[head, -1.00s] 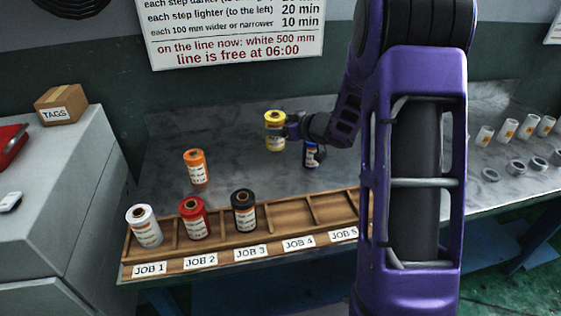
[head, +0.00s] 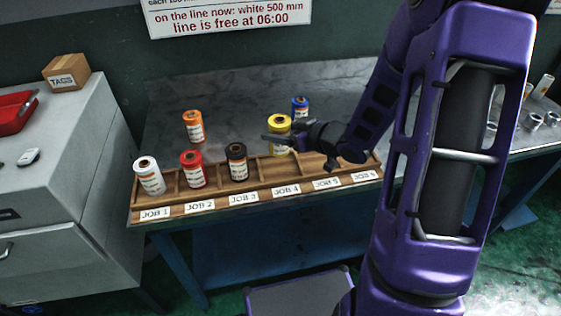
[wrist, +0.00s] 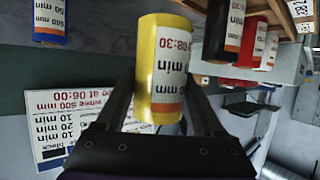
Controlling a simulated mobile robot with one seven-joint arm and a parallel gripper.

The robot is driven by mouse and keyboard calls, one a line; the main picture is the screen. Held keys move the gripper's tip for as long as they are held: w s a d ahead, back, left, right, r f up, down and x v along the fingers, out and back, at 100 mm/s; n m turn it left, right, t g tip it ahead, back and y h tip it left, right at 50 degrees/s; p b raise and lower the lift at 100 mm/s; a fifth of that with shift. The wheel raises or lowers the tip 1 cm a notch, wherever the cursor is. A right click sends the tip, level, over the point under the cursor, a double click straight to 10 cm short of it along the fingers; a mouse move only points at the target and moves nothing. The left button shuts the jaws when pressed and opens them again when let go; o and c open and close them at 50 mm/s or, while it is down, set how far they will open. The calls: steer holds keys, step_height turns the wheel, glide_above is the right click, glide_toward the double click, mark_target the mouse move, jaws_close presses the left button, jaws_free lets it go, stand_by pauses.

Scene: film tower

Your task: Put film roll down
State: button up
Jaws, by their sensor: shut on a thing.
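My gripper (head: 288,138) is shut on the yellow film roll (head: 279,123), held upright over the back of the wooden rack (head: 215,190), near the JOB 4 compartment. In the wrist view the yellow roll (wrist: 163,55) sits between both fingers, with 08:30 on its label. I cannot tell whether its base touches the rack. White (head: 149,177), red (head: 192,170) and black (head: 237,163) rolls stand in the JOB 1, JOB 2 and JOB 3 compartments. My wrist partly hides the rack's right end.
An orange roll (head: 193,127) and a blue roll (head: 300,107) stand on the grey bench (head: 235,113) behind the rack. A grey cabinet (head: 60,190) with a TAGS box (head: 66,74) stands at left. Pale rolls stand far right.

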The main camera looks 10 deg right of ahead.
mark_target(288, 152)
steer(key=shift+f+b, duration=0.7)
steer(key=shift+f, duration=2.7)
steer(key=shift+f, duration=0.1)
steer(key=shift+f, duration=0.15)
steer(key=o, duration=1.5)
steer(key=shift+o, duration=0.2)
steer(key=shift+r, duration=0.2)
steer(key=shift+s+d+r, duration=0.1)
steer(key=shift+d+r, duration=0.05)
steer(key=p+v, duration=0.1)
steer(key=v, duration=1)
steer(key=shift+s+p, duration=0.3)
steer(key=shift+p, duration=0.1)
steer(key=shift+w+d, duration=0.1)
